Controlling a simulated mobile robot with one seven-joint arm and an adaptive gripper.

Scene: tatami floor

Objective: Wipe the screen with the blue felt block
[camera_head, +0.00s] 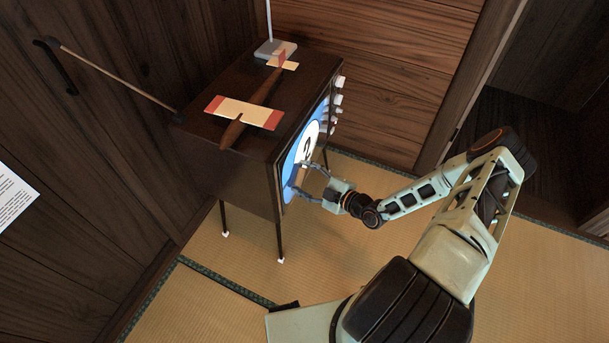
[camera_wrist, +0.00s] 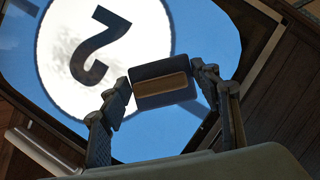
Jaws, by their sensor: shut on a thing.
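The screen (camera_head: 305,140) is on the side of a dark wooden cabinet television and shows a white disc with a dark figure on blue. In the wrist view the screen (camera_wrist: 205,35) fills the upper part, tilted. My gripper (camera_head: 308,179) is in front of the screen's lower part. In the wrist view my gripper (camera_wrist: 163,88) is shut on the blue felt block (camera_wrist: 150,70), a dark blue piece with a tan strip facing the camera. The block overlaps the screen in the wrist view; I cannot tell whether it touches the glass.
The television cabinet (camera_head: 240,185) stands on thin legs on the tatami floor (camera_head: 215,310). A model aeroplane (camera_head: 243,112) and a white-based stand (camera_head: 275,48) are on top. White knobs (camera_head: 338,98) line the screen's far side. A stick (camera_head: 115,80) leans at the left.

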